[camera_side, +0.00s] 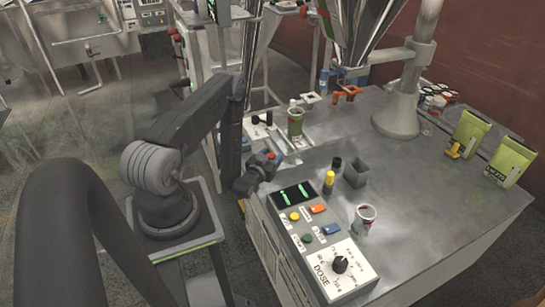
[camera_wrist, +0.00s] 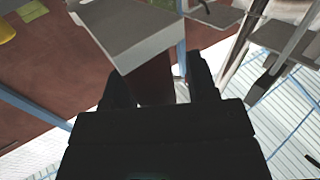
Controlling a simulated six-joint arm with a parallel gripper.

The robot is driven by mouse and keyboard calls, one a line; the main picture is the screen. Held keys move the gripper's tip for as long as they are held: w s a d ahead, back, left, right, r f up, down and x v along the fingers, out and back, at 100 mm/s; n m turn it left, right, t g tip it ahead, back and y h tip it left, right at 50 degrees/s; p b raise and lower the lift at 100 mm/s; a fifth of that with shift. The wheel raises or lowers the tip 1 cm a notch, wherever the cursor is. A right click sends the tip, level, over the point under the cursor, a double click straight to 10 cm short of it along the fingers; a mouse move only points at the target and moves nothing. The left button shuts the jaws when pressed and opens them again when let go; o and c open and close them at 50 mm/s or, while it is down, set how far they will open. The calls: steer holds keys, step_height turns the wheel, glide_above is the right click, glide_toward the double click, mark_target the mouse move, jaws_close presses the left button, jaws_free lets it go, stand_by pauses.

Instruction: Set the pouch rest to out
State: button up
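No part is clearly labelled as the pouch rest, so I cannot tell which one it is. An orange bracket (camera_side: 347,93) sits under the filler spout at the back of the steel bench. White brackets (camera_side: 310,98) stand to its left. My gripper (camera_side: 268,160) hangs at the bench's left edge, behind the control panel, apart from the orange bracket. In the wrist view, the two dark fingers of my gripper (camera_wrist: 160,82) stand apart with nothing clearly held between them. A grey box-shaped part (camera_wrist: 130,30) lies beyond the fingers.
The panel has a dose dial (camera_side: 340,264), an orange switch (camera_side: 318,208), a blue switch (camera_side: 332,229) and a display (camera_side: 293,194). A cup (camera_side: 364,219), a dark open box (camera_side: 356,174) and a yellow marker (camera_side: 329,182) stand nearby. Green pouches (camera_side: 510,161) stand right. The bench middle is clear.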

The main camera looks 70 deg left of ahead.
steer(key=shift+o, duration=0.5)
steer(key=shift+w, duration=0.1)
steer(key=v, duration=0.5)
step_height(320, 180, up, 7)
